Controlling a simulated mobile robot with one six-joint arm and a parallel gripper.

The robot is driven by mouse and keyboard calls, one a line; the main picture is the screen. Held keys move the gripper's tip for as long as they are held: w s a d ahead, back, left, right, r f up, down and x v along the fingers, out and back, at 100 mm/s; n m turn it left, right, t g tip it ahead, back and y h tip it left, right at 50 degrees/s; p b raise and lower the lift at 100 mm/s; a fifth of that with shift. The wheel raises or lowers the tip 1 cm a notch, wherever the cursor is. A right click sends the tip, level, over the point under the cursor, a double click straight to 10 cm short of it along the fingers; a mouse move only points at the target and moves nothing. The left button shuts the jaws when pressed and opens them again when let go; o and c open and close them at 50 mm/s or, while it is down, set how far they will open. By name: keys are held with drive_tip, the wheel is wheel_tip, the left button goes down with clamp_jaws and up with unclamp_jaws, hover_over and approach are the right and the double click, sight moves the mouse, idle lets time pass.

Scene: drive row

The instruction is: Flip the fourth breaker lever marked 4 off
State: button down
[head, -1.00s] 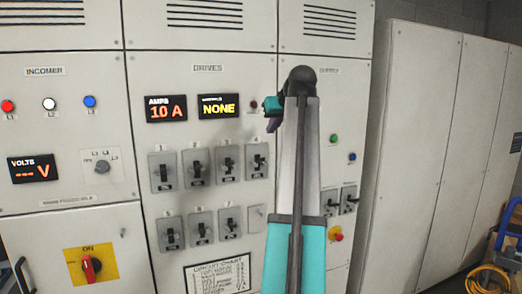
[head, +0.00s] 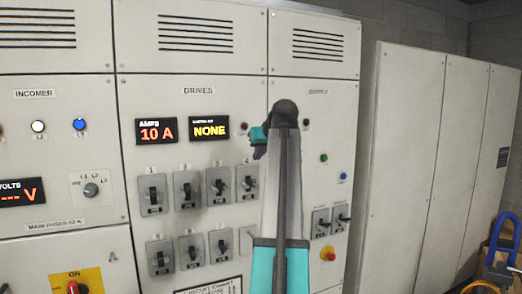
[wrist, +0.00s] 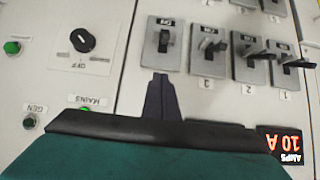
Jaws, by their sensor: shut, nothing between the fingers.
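The fourth breaker (head: 247,184) is at the right end of the upper row on the drives panel, its dark lever on a grey plate. In the upside-down wrist view, the fourth lever (wrist: 164,41) is the leftmost of the row, just beyond my fingertips. My gripper (wrist: 159,84) is shut and empty, its dark fingers apart from the lever in the picture. In the head view my gripper (head: 259,150) is above the fourth breaker, partly hidden by my arm. The mark 4 is not readable in the wrist view.
Breakers 3 (head: 218,186), 2 (head: 187,190) and 1 (head: 152,194) stand close beside it. A lower row of breakers (head: 190,252) is below. The amps display (head: 156,131) reads 10 A; the display beside it (head: 209,127) reads NONE. A black rotary knob (wrist: 82,40) is nearby.

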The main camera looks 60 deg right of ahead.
drive_tip(key=p, duration=0.2)
hover_over(251, 182)
drive_tip(key=s, duration=0.1)
drive_tip(key=f, duration=0.4)
drive_tip(key=shift+d+f, duration=0.25)
drive_tip(key=shift+f, duration=0.1)
drive_tip(key=shift+s+a+f+p, duration=0.1)
drive_tip(key=shift+s+f+p, duration=0.15)
drive_tip(key=shift+f, duration=0.2)
drive_tip(key=shift+s+a+f+p, duration=0.15)
drive_tip(key=shift+f+p, duration=0.15)
drive_tip(key=shift+f, duration=0.15)
drive_tip(key=shift+s+a+f+p, duration=0.15)
drive_tip(key=shift+f+p, duration=0.1)
drive_tip(key=shift+f, duration=0.2)
drive_tip(key=shift+f, duration=0.1)
